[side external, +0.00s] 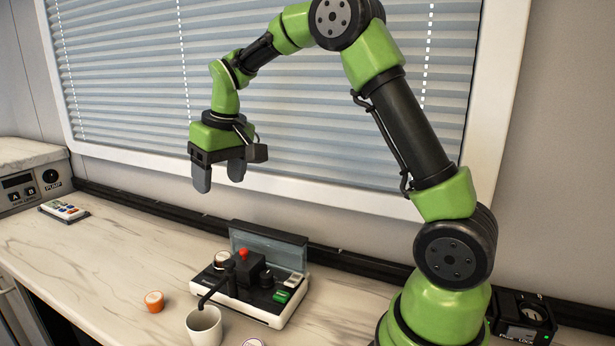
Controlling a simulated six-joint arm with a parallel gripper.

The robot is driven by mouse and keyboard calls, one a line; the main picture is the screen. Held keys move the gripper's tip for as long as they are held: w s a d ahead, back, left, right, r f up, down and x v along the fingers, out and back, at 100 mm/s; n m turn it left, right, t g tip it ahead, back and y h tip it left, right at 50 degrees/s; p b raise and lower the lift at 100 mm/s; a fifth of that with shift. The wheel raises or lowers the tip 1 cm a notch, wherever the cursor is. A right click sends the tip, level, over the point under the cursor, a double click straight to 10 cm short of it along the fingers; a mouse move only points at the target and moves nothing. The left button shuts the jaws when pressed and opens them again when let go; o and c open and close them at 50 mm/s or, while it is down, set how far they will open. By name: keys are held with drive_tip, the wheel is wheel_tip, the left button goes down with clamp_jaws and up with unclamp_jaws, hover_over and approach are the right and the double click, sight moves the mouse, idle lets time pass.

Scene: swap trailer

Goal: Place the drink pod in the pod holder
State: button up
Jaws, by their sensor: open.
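A small orange drink pod (154,302) with a pale top sits on the counter, left of the drink machine (262,309). The machine is white and black with its lid raised. A round white-rimmed part (222,259) at its left may be the pod holder; it is too small to be sure. Another pale round lid (253,343), perhaps a second pod, is cut off by the bottom edge. My gripper (219,177) is open and empty, fingers pointing down, high above the counter and apart from everything.
A white cup (204,327) stands under the machine's black spout. A black device (522,318) is at the right. The counter (100,262) left of the pod is clear.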

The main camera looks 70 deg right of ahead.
drive_tip(key=s+a+r+t+y, duration=0.1)
drive_tip(key=s+a+r, duration=0.25)
drive_tip(key=s, duration=0.25)
drive_tip(key=s+a+r+t, duration=0.2)
drive_tip(key=s+a+r, duration=0.1)
drive_tip(key=s+r, duration=0.25)
drive_tip(key=s+a+f+m+t+y, duration=0.1)
drive_tip(key=s+a+f, duration=0.1)
drive_tip(key=s, duration=0.9)
drive_tip(key=shift+a+f+t, duration=0.3)
